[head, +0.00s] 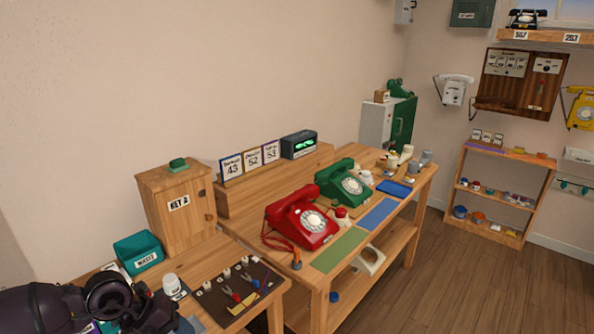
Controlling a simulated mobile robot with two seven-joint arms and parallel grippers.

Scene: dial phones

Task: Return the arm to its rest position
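My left arm comes in at the lower left corner. Its dark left gripper (160,312) is low over the near left end of the workbench, beside a small white jar (173,286). Its fingers are dark and bunched, so I cannot tell whether they are open or shut, or whether they hold anything. My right arm and gripper are not in view. A red dial phone (302,218) and a green dial phone (343,183) stand on the wooden bench to the right, well away from the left gripper.
A teal box (138,252) and a wooden KEY 2 cabinet (177,208) stand behind my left gripper. A dark tool mat (238,291) with small tools lies to its right. Green (339,250) and blue (378,215) mats lie along the bench front. Open floor (460,290) is at the right.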

